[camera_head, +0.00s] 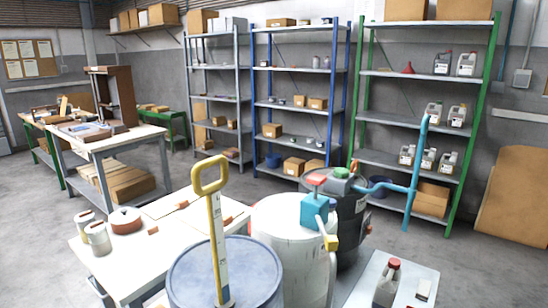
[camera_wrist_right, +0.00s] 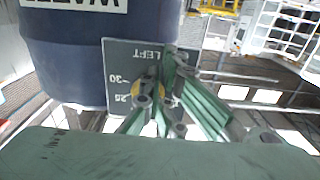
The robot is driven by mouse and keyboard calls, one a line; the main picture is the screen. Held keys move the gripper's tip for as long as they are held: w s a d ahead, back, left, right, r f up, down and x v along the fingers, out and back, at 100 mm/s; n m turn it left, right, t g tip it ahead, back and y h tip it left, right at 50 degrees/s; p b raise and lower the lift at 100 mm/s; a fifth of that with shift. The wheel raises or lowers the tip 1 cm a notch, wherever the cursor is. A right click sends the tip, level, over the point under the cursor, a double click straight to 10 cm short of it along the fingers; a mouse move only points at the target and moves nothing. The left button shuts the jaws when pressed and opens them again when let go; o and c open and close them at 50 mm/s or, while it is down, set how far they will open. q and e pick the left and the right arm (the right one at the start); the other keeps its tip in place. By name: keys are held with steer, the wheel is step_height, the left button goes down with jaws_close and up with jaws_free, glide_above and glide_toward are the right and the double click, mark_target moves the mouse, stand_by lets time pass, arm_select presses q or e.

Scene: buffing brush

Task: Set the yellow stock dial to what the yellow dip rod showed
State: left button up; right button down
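The yellow dip rod (camera_head: 215,235) stands upright, loop handle on top, at the blue drum (camera_head: 259,262) in the head view. A pale scale strip runs down it; its marks are too small to read. In the right wrist view a dark plate (camera_wrist_right: 122,62) hangs in front of a dark blue drum (camera_wrist_right: 70,60). Bits of a yellow dial (camera_wrist_right: 134,88) show behind the fingers. My right gripper (camera_wrist_right: 160,85) is at this dial; its grip and the dial's pointer are hidden. My left gripper is not in view.
A white drum (camera_head: 283,240) with a blue-and-red pump and a dark drum (camera_head: 352,222) stand beside the blue drum. A white table (camera_head: 165,245) with cans is at left, a small table with a bottle (camera_head: 387,282) at right. Shelves line the back.

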steer(key=shift+s+a, duration=0.1)
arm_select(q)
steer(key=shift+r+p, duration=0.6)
arm_select(e)
steer(key=v, duration=0.6)
steer(key=shift+f, duration=0.35)
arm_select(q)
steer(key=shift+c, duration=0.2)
arm_select(e)
steer(key=shift+s, duration=0.1)
